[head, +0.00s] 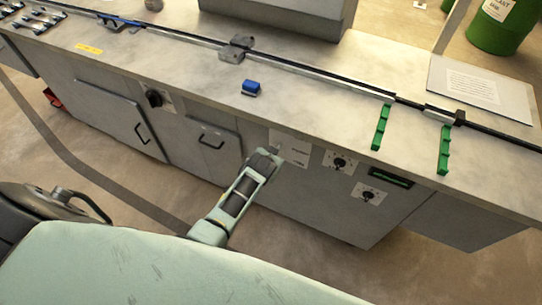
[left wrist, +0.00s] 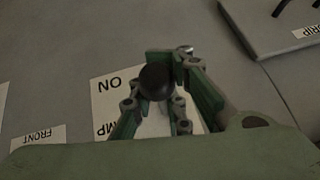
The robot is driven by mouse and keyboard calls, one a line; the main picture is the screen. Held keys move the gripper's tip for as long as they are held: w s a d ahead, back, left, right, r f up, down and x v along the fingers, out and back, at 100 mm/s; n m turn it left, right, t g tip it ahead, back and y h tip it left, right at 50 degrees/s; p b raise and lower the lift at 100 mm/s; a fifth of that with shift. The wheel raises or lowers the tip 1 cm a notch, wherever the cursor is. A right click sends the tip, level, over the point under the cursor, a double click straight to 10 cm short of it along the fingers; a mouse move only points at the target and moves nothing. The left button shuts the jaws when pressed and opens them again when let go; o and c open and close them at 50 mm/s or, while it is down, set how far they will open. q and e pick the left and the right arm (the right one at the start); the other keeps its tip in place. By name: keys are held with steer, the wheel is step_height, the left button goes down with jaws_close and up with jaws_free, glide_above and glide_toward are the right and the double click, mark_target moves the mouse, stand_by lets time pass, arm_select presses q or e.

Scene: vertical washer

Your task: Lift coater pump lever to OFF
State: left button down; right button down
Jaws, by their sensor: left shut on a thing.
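The coater pump lever's black ball knob (left wrist: 155,80) sits between my left gripper's fingers in the left wrist view. My left gripper (left wrist: 160,92) is shut on it. Behind the knob is a white label plate (left wrist: 105,97), which reads upside down "ON" and part of "PUMP". In the head view my left gripper (head: 268,156) is at the machine's front face, just below the worktop edge, in front of the white label plate (head: 293,147). The gripper hides the lever there. An OFF mark is not visible. My right gripper is not in view.
Two dark knobs on white plates (head: 340,162) (head: 369,196) are on the front face to the right. Door handles (head: 211,140) stick out to the left. The worktop (head: 310,115) overhangs above, with a blue block (head: 250,88) and green strips (head: 380,128).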

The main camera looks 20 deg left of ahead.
arm_select(q)
steer(key=shift+r+g+p, duration=0.25)
steer(key=shift+g+p, duration=0.25)
steer(key=shift+p, duration=0.05)
steer(key=c, duration=1.8)
jaws_free()
steer(key=shift+c, duration=0.2)
steer(key=shift+s+r, duration=0.1)
steer(key=shift+r, duration=0.05)
steer(key=v, duration=1.2)
steer(key=shift+c, duration=0.4)
